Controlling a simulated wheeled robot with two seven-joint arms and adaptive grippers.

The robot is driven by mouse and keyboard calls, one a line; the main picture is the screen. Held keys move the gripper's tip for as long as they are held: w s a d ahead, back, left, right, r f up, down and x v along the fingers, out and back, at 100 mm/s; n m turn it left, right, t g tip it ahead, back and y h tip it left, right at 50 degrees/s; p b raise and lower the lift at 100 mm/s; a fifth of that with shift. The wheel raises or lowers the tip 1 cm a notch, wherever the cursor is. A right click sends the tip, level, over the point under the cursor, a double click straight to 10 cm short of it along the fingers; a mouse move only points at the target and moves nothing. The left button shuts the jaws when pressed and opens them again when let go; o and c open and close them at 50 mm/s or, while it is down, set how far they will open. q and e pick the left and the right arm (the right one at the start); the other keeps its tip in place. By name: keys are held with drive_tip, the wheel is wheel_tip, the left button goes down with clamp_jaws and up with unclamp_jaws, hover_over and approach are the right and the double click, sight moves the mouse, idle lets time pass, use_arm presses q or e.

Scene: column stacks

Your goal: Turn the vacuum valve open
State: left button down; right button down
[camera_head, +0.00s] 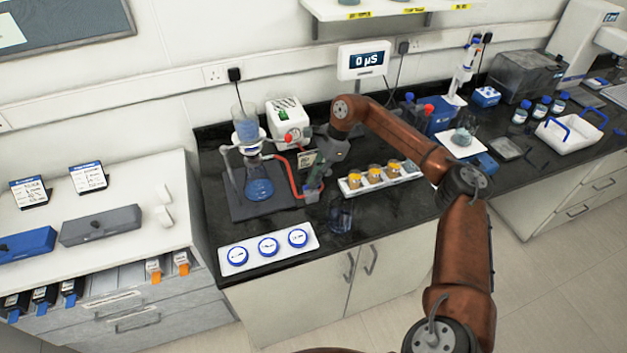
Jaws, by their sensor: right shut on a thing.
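A filter flask (258,188) with blue liquid stands on a dark mat at the left of the black bench, with a clear funnel (246,130) above it. A red hose (291,176) runs from the flask side toward a white pump (288,122) behind. My right gripper (315,180) points down at the hose's right part, shut on what seems to be the vacuum valve. The valve itself is mostly hidden by the fingers, so I cannot tell its handle angle. My left gripper is out of view.
A white rack (350,192) of orange-capped jars stands just right of my right gripper. A glass beaker (340,217) is near the front edge. A white tray (268,263) with three round blue-rimmed discs lies front left. A meter (363,61) reads 0 µS.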

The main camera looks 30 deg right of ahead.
drive_tip(key=shift+d, duration=0.1)
drive_tip(key=c, duration=2)
unclamp_jaws()
drive_tip(key=shift+c, duration=0.2)
drive_tip(key=shift+r, duration=0.1)
drive_tip(key=v, duration=1.1)
drive_tip(key=shift+r, duration=0.35)
drive_tip(key=shift+d, duration=0.15)
